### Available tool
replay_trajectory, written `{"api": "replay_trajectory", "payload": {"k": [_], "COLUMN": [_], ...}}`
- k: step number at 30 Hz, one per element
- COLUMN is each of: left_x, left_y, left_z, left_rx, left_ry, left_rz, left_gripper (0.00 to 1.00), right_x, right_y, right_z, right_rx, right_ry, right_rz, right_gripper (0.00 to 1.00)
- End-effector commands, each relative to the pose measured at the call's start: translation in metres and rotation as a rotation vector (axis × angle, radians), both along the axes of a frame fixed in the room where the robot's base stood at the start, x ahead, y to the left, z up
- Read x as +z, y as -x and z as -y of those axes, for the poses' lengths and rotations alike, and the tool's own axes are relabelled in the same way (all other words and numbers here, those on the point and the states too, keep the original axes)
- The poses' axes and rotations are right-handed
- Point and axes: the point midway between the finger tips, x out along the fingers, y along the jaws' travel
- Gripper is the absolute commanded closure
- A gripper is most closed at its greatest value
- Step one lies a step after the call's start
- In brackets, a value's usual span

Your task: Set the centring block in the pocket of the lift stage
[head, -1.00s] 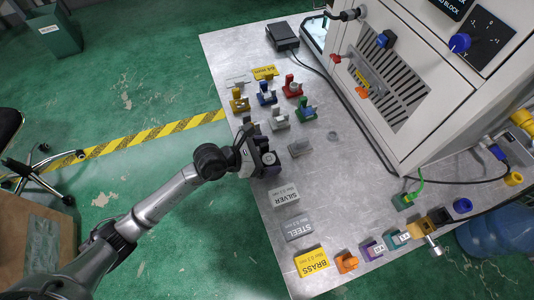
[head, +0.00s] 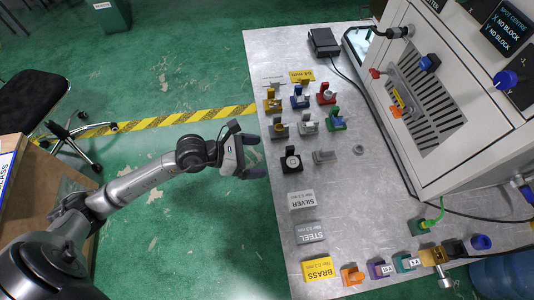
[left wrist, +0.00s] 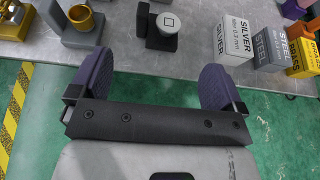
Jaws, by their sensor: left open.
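My left gripper (head: 250,157) is open and empty just off the table's left edge. Its two dark fingers also show in the left wrist view (left wrist: 155,82). In front of them, apart, a black stand (head: 291,168) bears a round grey piece (head: 291,161). In the left wrist view this piece (left wrist: 167,21) has a small square marked on its pale top. I cannot tell for certain which thing is the centring block or the lift stage. My right gripper is not in view.
Several coloured stands (head: 299,99) fill the table behind. SILVER (head: 302,201), STEEL (head: 311,233) and BRASS (head: 317,270) blocks stand in front. The machine (head: 450,100) takes up the right; its display (head: 505,28) reads "NO BLOCK". The table's middle (head: 375,200) is mostly clear.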

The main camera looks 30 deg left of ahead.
Motion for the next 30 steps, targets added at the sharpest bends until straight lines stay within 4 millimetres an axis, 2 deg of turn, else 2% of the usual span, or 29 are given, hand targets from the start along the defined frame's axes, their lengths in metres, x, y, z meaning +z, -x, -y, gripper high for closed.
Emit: {"api": "replay_trajectory", "payload": {"k": [9, 11, 13, 17, 18, 20, 22, 24, 26, 29, 30], "left_x": [0.005, 0.009, 0.018, 0.052, 0.063, 0.076, 0.083, 0.077, 0.064, 0.025, 0.005], "left_y": [0.006, 0.008, 0.011, 0.018, 0.019, 0.021, 0.022, 0.024, 0.029, 0.045, 0.054], "left_z": [-0.004, 0.001, 0.01, 0.024, 0.023, 0.016, -0.001, -0.022, -0.04, -0.063, -0.067], "left_rx": [0.0, 0.006, 0.023, 0.115, 0.165, 0.259, 0.395, 0.556, 0.715, 1.021, 1.157], "left_ry": [0.016, 0.065, 0.186, 0.592, 0.749, 0.995, 1.272, 1.53, 1.735, 2.031, 2.128], "left_rz": [0.0, 0.002, 0.001, -0.017, -0.034, -0.067, -0.116, -0.179, -0.243, -0.374, -0.432], "left_gripper": [0.05, 0.05, 0.05, 0.05, 0.05, 0.05, 0.05, 0.05, 0.05, 0.05, 0.05], "right_x": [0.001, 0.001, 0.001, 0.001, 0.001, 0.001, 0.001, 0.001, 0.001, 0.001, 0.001], "right_y": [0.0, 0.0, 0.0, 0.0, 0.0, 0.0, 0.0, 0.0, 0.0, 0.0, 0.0], "right_z": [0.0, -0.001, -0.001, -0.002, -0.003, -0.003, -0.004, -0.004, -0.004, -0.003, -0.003], "right_rx": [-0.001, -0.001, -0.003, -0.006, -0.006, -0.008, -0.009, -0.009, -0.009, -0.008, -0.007], "right_ry": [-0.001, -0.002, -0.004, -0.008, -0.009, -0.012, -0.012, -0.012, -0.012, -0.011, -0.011], "right_rz": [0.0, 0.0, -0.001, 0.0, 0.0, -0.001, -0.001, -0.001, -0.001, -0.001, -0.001], "right_gripper": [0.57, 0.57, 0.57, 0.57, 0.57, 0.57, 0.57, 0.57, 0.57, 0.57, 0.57]}}
